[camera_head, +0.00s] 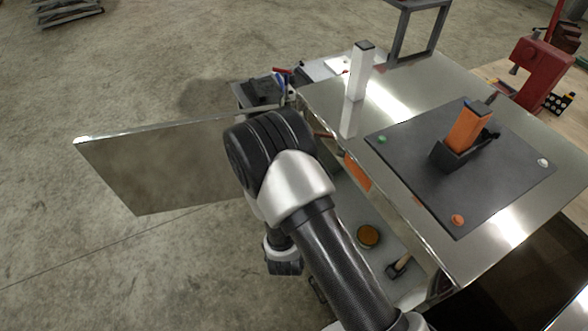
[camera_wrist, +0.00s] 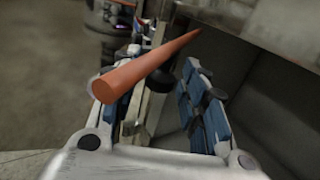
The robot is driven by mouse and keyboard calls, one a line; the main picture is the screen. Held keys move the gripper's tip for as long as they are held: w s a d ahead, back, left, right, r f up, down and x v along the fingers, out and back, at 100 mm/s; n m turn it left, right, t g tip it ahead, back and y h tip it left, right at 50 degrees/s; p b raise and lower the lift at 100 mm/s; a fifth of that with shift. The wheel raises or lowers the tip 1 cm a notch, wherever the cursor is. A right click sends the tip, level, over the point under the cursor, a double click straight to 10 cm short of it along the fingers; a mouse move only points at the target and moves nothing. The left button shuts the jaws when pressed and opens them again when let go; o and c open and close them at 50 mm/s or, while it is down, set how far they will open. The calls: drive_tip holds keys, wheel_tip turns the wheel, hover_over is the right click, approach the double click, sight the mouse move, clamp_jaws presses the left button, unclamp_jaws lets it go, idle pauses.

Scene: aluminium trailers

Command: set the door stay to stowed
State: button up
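An orange-red rod (camera_wrist: 150,72), which looks like the door stay's handle, runs slantwise across the wrist view, its blunt near end at the left. My gripper (camera_wrist: 165,105) is open, its two blue-padded fingers apart. The rod crosses in front of the left finger in the picture; I cannot tell if they touch. In the head view my arm hides most of the area by the hinge side. A small red tip (camera_head: 323,135) shows just right of my arm. The door (camera_head: 165,165) is a metal panel standing swung out to the left.
The trailer's metal top (camera_head: 410,100) carries a white post (camera_head: 361,70) and a dark board (camera_head: 455,205) with an orange-handled piece (camera_head: 468,128) in a holder. Below are a round amber-topped item (camera_head: 368,236) and a hammer-like tool (camera_head: 398,267). Floor left of the door is clear.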

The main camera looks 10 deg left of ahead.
drive_tip(key=s, duration=1.2)
drive_tip(key=shift+d, duration=0.25)
drive_tip(key=shift+c, duration=0.3)
